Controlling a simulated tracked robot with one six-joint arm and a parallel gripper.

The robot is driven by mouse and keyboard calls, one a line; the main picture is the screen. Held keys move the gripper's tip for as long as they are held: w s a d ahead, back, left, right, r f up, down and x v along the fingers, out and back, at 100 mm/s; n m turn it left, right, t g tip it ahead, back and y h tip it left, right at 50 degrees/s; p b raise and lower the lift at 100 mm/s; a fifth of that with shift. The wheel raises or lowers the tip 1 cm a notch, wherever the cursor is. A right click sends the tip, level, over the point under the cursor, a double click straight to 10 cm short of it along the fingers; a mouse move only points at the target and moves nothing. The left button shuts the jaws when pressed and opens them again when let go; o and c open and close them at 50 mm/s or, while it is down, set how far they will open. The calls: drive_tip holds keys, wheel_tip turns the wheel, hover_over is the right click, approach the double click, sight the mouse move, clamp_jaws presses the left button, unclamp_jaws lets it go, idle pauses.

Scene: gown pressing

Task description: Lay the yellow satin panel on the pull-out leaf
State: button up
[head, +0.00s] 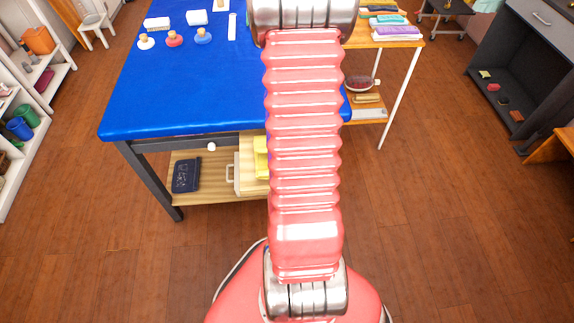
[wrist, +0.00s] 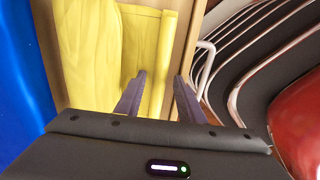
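The yellow satin panel (wrist: 92,55) lies folded in a pale wooden drawer (wrist: 190,45) with a metal handle, in the wrist view. A strip of the panel stands along the drawer's side. My gripper (wrist: 160,95) is open, its two dark fingers apart over the panel's edge near the drawer's rim. I cannot tell whether they touch the cloth. In the head view a bit of yellow panel (head: 261,158) shows in the drawer (head: 246,165) under the blue table; my arm hides the rest and the gripper. I cannot make out the pull-out leaf for sure; a white knob (head: 211,146) sits on the table's front.
The blue-covered table (head: 180,90) carries several coloured stampers and white blocks at the back. A dark folded cloth (head: 186,175) lies on the lower shelf (head: 220,190). A wooden side table (head: 405,42) stands behind right, a dark cabinet (head: 525,60) further right. The front floor is clear.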

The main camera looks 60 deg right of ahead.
wheel_tip(320, 180, up, 12)
drive_tip(key=shift+r, duration=0.25)
idle(0.6)
idle(0.5)
drive_tip(key=w+a+r+m+t+h, duration=0.1)
drive_tip(key=w+a+r+m+t, duration=0.15)
drive_tip(key=a+r, duration=0.7)
drive_tip(key=w+a+r+m+t, duration=0.1)
drive_tip(key=w+a+r+m, duration=0.4)
drive_tip(key=a, duration=0.7)
drive_tip(key=s+a+r+t, duration=0.1)
drive_tip(key=s+a+r, duration=0.1)
drive_tip(key=a, duration=0.2)
drive_tip(key=s+a+r+t+y, duration=0.1)
drive_tip(key=s+a+r, duration=0.1)
drive_tip(key=a+r, duration=0.1)
drive_tip(key=shift+s+a+m, duration=0.35)
drive_tip(key=shift+s+a, duration=0.05)
drive_tip(key=shift+a, duration=0.45)
drive_tip(key=shift+c, duration=0.5)
